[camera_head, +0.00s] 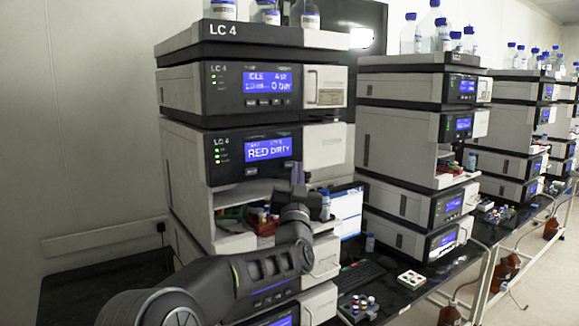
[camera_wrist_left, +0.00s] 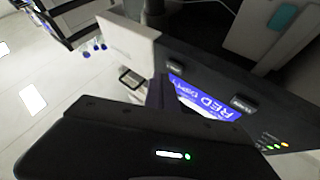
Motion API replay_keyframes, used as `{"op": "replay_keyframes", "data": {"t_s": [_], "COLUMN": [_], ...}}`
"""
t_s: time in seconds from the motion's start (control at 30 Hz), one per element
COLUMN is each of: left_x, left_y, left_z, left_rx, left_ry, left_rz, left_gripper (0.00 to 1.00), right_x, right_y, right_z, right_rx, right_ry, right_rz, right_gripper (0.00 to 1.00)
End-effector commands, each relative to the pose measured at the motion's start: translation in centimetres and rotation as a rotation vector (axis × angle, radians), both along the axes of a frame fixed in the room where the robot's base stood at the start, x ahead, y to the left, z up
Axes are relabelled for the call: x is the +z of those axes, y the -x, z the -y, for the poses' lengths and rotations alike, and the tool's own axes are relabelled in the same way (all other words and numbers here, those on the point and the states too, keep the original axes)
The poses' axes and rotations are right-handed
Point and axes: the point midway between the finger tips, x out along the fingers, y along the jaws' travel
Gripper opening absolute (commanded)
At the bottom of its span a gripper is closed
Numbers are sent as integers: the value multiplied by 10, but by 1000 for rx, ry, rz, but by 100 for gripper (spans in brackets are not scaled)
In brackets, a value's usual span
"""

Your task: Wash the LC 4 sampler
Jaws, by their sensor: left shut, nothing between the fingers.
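The LC 4 stack (camera_head: 250,95) stands at centre left in the head view. Its sampler (camera_head: 225,155) has a blue screen (camera_head: 268,149) reading "RED DIRTY", with small status lights at its left. The screen also shows in the left wrist view (camera_wrist_left: 205,104), turned and partly covered. Two dark buttons lie along the screen's edge there, one (camera_wrist_left: 174,67) near my finger and one (camera_wrist_left: 243,103) farther off; their labels are too small to read. My left gripper (camera_head: 298,174) is shut and empty, close before the panel below the screen's right end. Contact cannot be told. My right gripper is not in view.
An open bay with coloured vials (camera_head: 262,217) lies below the sampler panel, behind my left arm. Above is another LC 4 module reading "IDLE" (camera_head: 268,82). A monitor (camera_head: 347,208) and keyboard (camera_head: 358,274) stand right of the stack. More stacks (camera_head: 410,125) line the bench rightward.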

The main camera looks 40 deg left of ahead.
Motion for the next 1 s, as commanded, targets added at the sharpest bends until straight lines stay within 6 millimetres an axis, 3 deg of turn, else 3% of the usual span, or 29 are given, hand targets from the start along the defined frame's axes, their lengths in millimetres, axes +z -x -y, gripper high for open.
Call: {"op": "replay_keyframes", "data": {"t_s": [1.0], "left_x": [0], "left_y": [-2], "left_z": [-8], "left_rx": [0], "left_ry": [0], "left_rz": [0], "left_gripper": [0], "right_x": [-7], "right_y": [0], "right_z": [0], "right_rx": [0], "right_ry": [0], "right_rz": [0], "right_gripper": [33]}}
